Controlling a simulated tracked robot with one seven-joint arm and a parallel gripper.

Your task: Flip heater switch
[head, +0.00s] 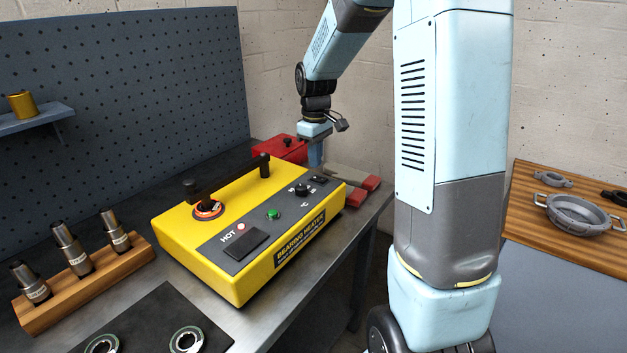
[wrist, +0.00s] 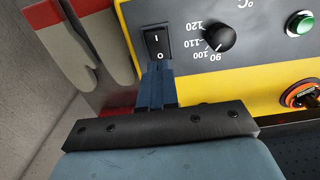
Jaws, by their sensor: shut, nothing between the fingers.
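The yellow bearing heater (head: 185,247) sits on the metal bench. Its black rocker switch (head: 320,179) is at the far right end of the grey panel. In the wrist view the switch (wrist: 156,42) shows a white I and O; which side is pressed is unclear. My gripper (head: 316,164) is shut and empty, pointing down at the heater's far right end. In the wrist view its blue fingertips (wrist: 157,72) are right at the O end of the switch. I cannot tell whether they touch it. The temperature knob (wrist: 219,37) is just beside the switch.
A green lamp (head: 273,214) and a pinkish HOT lamp (head: 241,226) are on the panel. A wooden rack (head: 95,284) with spindles stands left.

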